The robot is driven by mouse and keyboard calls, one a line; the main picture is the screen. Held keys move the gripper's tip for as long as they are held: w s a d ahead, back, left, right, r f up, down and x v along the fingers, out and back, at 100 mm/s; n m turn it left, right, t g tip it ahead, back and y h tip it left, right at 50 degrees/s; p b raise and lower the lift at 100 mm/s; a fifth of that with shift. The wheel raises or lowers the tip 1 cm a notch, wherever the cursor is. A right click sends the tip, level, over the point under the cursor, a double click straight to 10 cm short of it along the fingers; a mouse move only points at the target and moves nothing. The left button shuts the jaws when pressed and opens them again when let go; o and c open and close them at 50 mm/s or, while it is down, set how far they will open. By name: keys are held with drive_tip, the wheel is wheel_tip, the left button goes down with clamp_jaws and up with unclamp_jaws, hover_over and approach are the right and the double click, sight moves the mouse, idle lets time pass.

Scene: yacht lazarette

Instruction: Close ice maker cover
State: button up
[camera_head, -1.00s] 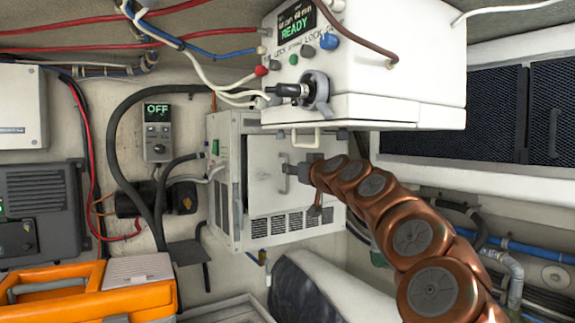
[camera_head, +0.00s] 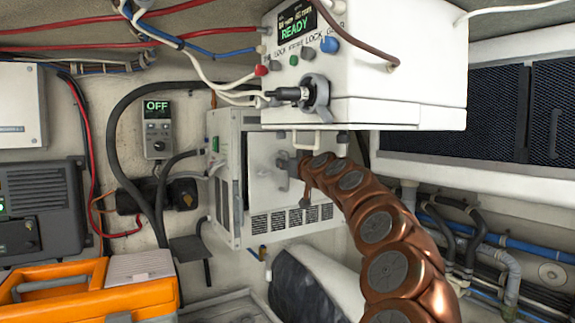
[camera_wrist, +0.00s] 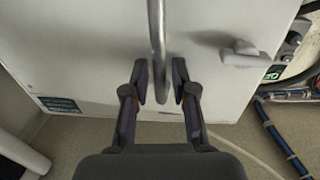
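The ice maker (camera_head: 228,190) is a white box with a green switch, low on the back wall. Its white cover (camera_head: 262,185) carries a grey handle (camera_head: 282,172), and a dark gap shows along the cover's left edge. In the wrist view the cover (camera_wrist: 90,50) fills most of the picture, and the handle is a metal bar (camera_wrist: 157,45) running down from the top. My gripper (camera_wrist: 160,84) has one finger on each side of the bar, with space between fingers and bar. In the head view my gripper (camera_head: 300,167) is at the handle, partly hidden by my arm.
A larger white unit (camera_head: 400,100) reading READY overhangs the ice maker closely. An OFF control panel (camera_head: 157,130), hoses and cables are to its left. An orange toolbox (camera_head: 75,297) stands at lower left. Pipes (camera_head: 470,240) line the right side.

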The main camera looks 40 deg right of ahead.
sight(280, 187)
clamp_jaws()
idle(0.4)
drive_tip(key=shift+w+d+f+b, duration=0.25)
drive_tip(key=shift+w+b, duration=0.3)
drive_tip(key=shift+b, duration=0.2)
drive_tip(key=shift+w+d+b, duration=0.1)
drive_tip(key=shift+w+b, duration=0.25)
drive_tip(key=shift+b, duration=0.15)
drive_tip(key=shift+w+r+b, duration=0.1)
drive_tip(key=shift+w+b, duration=0.45)
drive_tip(key=shift+b, duration=0.05)
drive_tip(key=shift+w+a+r, duration=0.1)
drive_tip(key=shift+w+a, duration=0.05)
drive_tip(key=shift+a, duration=0.05)
drive_tip(key=shift+a+r, duration=0.15)
drive_tip(key=shift+o, duration=0.2)
unclamp_jaws()
drive_tip(key=shift+w, duration=0.2)
drive_tip(key=shift+o, duration=1.4)
